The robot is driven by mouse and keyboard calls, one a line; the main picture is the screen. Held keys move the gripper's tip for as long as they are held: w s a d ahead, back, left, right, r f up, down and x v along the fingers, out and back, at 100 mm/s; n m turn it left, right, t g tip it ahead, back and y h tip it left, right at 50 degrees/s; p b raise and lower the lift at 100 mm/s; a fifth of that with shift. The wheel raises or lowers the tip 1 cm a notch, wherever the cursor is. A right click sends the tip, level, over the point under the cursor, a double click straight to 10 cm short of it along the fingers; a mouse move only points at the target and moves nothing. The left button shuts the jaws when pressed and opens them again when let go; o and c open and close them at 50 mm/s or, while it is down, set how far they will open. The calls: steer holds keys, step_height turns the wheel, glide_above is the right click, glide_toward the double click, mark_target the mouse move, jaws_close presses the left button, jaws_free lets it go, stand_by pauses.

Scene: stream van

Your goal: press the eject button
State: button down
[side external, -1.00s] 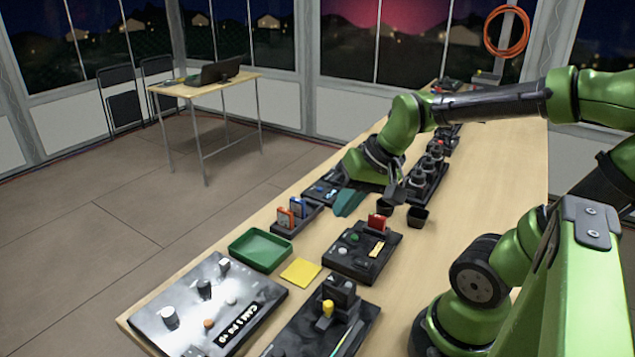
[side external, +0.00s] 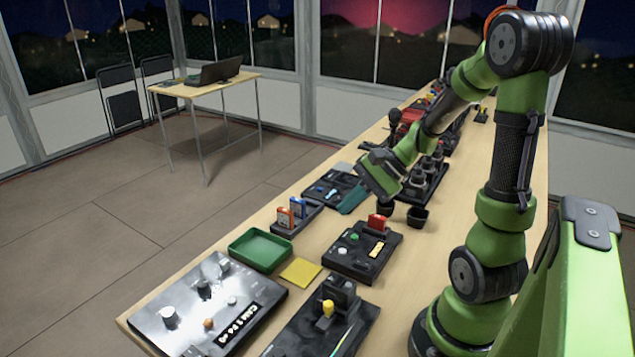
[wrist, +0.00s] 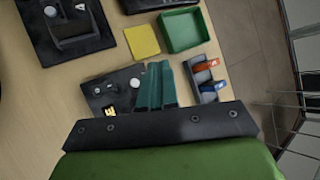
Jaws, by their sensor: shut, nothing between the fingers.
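I cannot read which button is marked eject. In the wrist view the box (wrist: 100,101) shows a white button (wrist: 135,84) and the yellow label (wrist: 110,111); the red cartridge is hidden. My gripper (side external: 346,208) is shut and empty, with teal fingers above the bench beyond the box. In the wrist view its fingers (wrist: 158,66) cover the box's right side.
A holder (side external: 297,219) with orange and blue cartridges, a green tray (side external: 260,250) and a yellow pad (side external: 300,272) lie nearby. A grey panel (side external: 205,305) and a black joystick panel (side external: 330,325) are in front.

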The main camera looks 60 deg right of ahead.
glide_toward(342, 252)
steer(key=shift+w+a+f, duration=0.4)
steer(key=shift+w+a, duration=0.25)
steer(key=shift+w, duration=0.1)
steer(key=shift+w+a+f, duration=0.45)
steer(key=shift+w+a, duration=0.2)
steer(key=shift+w, duration=0.1)
steer(key=shift+w+a+f, duration=0.4)
steer(key=shift+w+a, duration=0.2)
steer(key=shift+w, duration=0.15)
steer(key=shift+f, duration=0.15)
steer(key=shift+f, duration=0.25)
steer(key=shift+f, duration=0.4)
stand_by(0.9)
stand_by(0.3)
steer(key=shift+r, duration=0.85)
